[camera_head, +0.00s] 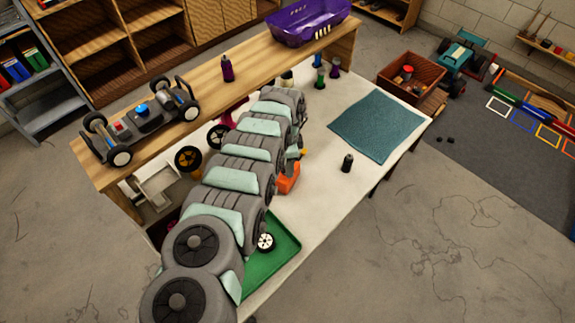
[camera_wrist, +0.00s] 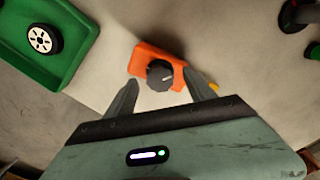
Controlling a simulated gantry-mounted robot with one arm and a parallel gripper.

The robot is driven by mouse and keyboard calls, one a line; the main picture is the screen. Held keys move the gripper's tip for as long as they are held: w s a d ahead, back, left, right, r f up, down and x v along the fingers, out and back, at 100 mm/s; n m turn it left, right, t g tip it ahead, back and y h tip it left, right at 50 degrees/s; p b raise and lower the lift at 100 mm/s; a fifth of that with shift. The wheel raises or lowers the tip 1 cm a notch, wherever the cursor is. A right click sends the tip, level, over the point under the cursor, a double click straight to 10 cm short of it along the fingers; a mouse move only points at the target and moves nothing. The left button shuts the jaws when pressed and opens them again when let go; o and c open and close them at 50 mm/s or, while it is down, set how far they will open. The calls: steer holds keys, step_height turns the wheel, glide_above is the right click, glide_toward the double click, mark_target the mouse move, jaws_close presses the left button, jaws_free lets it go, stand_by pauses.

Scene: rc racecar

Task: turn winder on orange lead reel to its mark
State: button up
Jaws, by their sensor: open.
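The orange lead reel (camera_wrist: 148,57) lies on the white bench in the wrist view, and part of it shows beside my arm in the head view (camera_head: 288,180). Its dark round winder (camera_wrist: 160,74) faces the wrist camera and has a pale line on its face. A small yellow part (camera_wrist: 213,86) shows at the reel's right. My gripper (camera_wrist: 166,88) is open, with one finger on each side of the winder. I cannot tell whether the fingers touch it. In the head view my arm hides the gripper and much of the reel.
A green tray (camera_head: 283,245) with a white-hubbed wheel (camera_head: 265,242) lies near the reel. A dark bottle (camera_head: 347,162) and a teal mat (camera_head: 375,127) are on the bench to the right. A wooden shelf with a car chassis (camera_head: 140,125) runs behind my arm.

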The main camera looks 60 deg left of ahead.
steer(key=m+b, duration=0.1)
steer(key=m, duration=1)
steer(key=shift+b, duration=0.4)
steer(key=shift+c, duration=0.3)
jaws_close()
